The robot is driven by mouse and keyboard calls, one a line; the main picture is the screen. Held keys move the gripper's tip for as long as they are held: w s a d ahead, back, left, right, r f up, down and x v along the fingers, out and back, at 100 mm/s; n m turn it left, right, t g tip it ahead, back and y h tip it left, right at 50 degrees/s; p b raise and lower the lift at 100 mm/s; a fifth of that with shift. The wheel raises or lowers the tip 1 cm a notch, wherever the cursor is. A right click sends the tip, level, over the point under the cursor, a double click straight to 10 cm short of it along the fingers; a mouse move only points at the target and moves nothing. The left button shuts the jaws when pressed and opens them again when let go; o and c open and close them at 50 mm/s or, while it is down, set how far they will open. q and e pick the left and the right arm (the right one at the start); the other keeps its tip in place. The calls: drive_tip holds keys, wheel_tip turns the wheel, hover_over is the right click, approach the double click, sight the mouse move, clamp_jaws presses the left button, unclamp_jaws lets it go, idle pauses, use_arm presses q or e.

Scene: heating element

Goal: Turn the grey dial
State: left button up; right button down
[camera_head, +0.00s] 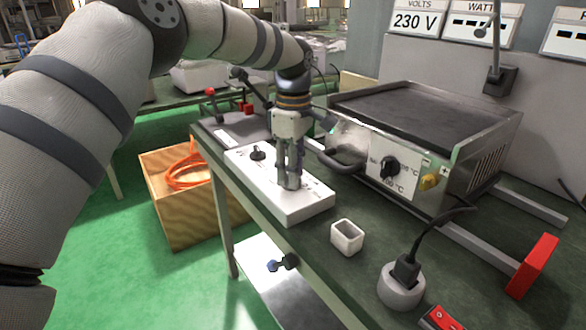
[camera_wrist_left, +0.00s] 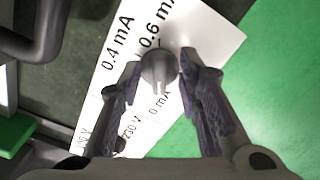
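The grey dial (camera_wrist_left: 158,70) stands up from a white panel with printed mA and V marks. In the wrist view it sits between the two fingertips of my left gripper (camera_wrist_left: 160,76), which lie close along its sides. In the head view my left gripper (camera_head: 290,184) points straight down onto the white panel (camera_head: 306,208), and its fingers mostly hide the dial. The fingers look closed on the dial, though a thin gap on one side cannot be ruled out. My right gripper is not in view.
A black knob (camera_head: 257,153) sits on the same panel. A hot plate (camera_head: 420,125) with its own dial (camera_head: 389,167) and front handle stands right of my gripper. A small white cup (camera_head: 347,237) and a plugged socket (camera_head: 401,286) are nearer. A wooden box (camera_head: 175,215) stands below left.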

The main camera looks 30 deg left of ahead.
use_arm(q)
clamp_jaws()
